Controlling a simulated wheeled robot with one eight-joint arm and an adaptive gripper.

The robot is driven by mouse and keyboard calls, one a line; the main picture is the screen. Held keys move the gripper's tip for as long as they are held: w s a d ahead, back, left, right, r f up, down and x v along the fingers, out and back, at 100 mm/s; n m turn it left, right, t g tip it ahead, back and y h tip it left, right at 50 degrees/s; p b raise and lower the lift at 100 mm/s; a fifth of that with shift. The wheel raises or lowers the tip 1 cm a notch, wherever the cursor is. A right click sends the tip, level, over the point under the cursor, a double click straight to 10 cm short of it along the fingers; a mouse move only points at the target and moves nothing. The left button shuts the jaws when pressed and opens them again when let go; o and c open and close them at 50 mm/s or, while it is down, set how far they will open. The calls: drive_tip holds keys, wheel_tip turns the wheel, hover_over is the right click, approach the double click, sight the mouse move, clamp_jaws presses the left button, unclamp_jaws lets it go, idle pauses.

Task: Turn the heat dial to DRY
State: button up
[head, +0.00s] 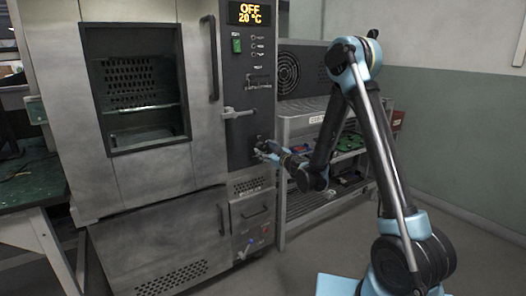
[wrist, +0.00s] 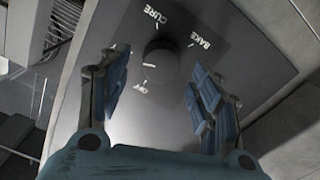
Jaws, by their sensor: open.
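The heat dial (wrist: 162,69) is a dark round knob on the oven's control panel, seen nearly face on in the wrist view. A pale mark shows on its left side. The labels CURE (wrist: 155,14), BAKE (wrist: 200,41) and OFF (wrist: 149,87) stand around it. I cannot read a DRY label; the left finger covers part of the panel on that side. My gripper (wrist: 157,82) is open, with one finger to each side of the dial in the picture, apparently not touching it. In the head view my gripper (head: 267,151) is at the oven's panel and hides much of the dial.
The oven (head: 150,175) has a lit display (head: 250,13) reading OFF and 20 °C. A metal shelf rack (head: 310,122) with boards stands right of the oven. A green-topped bench (head: 30,180) is at left.

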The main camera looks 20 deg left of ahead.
drive_tip(key=shift+v, duration=2.3)
drive_tip(key=shift+w+d, duration=0.1)
